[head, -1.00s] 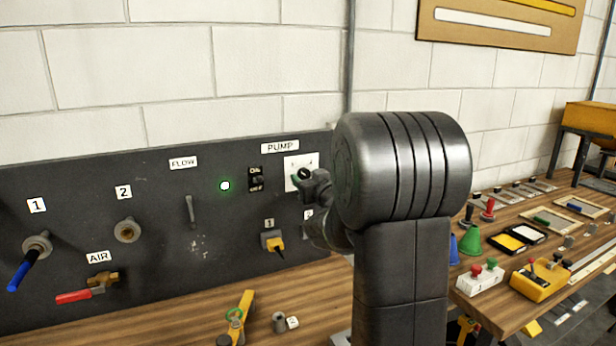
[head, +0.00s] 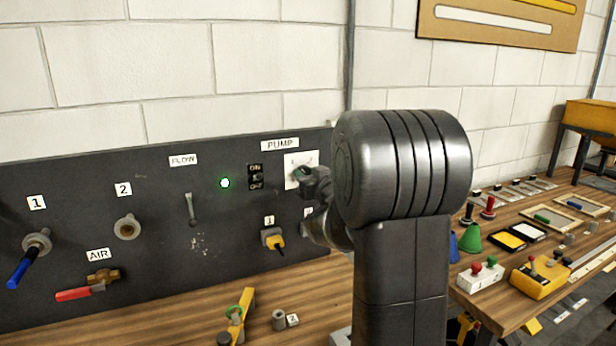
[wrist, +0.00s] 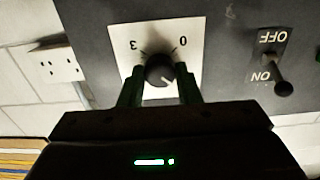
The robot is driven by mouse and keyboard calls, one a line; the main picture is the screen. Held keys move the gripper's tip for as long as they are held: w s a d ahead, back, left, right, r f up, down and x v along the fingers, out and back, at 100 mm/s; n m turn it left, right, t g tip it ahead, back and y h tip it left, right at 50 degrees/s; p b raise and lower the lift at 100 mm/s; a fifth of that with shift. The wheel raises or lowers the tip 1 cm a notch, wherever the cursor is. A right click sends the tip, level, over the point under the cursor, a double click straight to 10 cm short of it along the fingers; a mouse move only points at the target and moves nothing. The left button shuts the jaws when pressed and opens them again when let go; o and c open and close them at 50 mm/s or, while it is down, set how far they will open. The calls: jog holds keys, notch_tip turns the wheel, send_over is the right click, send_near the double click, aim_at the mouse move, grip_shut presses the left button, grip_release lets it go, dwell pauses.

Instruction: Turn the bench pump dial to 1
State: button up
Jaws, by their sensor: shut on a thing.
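The pump dial is a black round knob (wrist: 160,72) on a white plate (wrist: 185,35) under the PUMP label (head: 280,144). The wrist view is upside down and shows 3 at the plate's upper left and 0 at its upper right. A pale pointer mark on the knob points to the picture's lower right. Any numerals on that side are hidden by my gripper. My gripper (wrist: 160,88) has its two green fingers on either side of the knob and is shut on it. In the head view my gripper (head: 312,180) covers the knob, while part of the plate (head: 298,160) shows.
An ON/OFF switch (head: 256,177) is beside the dial, with a lit green lamp (head: 225,183) further left. A yellow plug (head: 272,238) is below. A white socket plate (wrist: 58,65) shows in the wrist view. The bench (head: 180,315) holds small parts.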

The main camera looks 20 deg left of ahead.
jog(key=o, duration=1)
jog(key=shift+d, duration=0.1)
jog(key=b+v, duration=0.2)
jog(key=v, duration=1.1)
jog(key=shift+s+d, duration=0.15)
jog(key=shift+s, duration=0.1)
jog(key=p+x, duration=0.2)
jog(key=x, duration=1.1)
jog(key=shift+w+a, duration=0.3)
